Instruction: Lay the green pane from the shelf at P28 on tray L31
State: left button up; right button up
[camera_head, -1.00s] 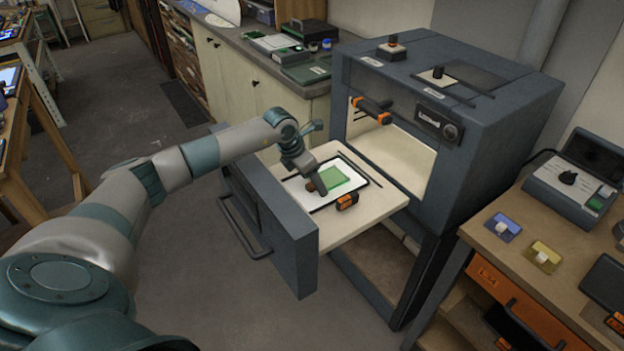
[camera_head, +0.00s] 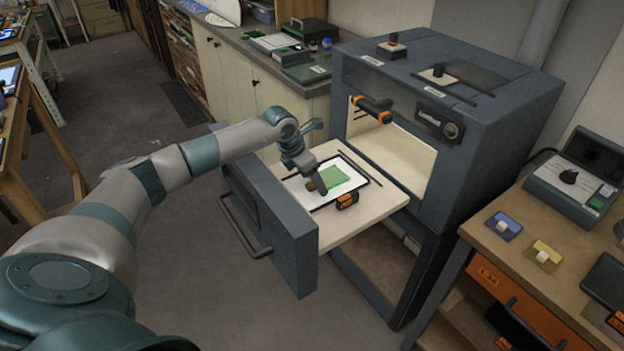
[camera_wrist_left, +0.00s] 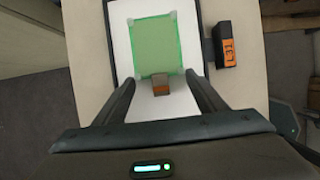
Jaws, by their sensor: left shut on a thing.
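The green pane (camera_head: 338,179) is over the white tray L31 (camera_head: 310,199) on the pulled-out drawer. In the left wrist view the green pane (camera_wrist_left: 155,45) lies within the dark-edged white sheet of the tray (camera_wrist_left: 120,50), with a small brown tab (camera_wrist_left: 161,86) at its near edge. My left gripper (camera_head: 313,187) is shut on the pane by this tab; its fingers (camera_wrist_left: 162,88) flank the tab. I cannot tell whether the pane touches the tray. The label block reading L31 (camera_wrist_left: 229,46) stands beside the tray. My right gripper is not in view.
The dark cabinet (camera_head: 480,130) stands open behind the drawer, with an orange-ended handle (camera_head: 373,109). A wooden bench (camera_head: 565,270) at right holds a blue pane (camera_head: 503,226) and a yellow pane (camera_head: 543,256). A counter with boxes (camera_head: 288,45) runs behind.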

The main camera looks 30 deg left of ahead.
pick_arm(q)
jog(key=o, duration=1.1)
jog(key=shift+r, duration=0.1)
jog(key=shift+r+p, duration=0.75)
jog(key=shift+r, duration=0.8)
jog(key=shift+r+p, duration=0.85)
jog(key=shift+r, duration=1.05)
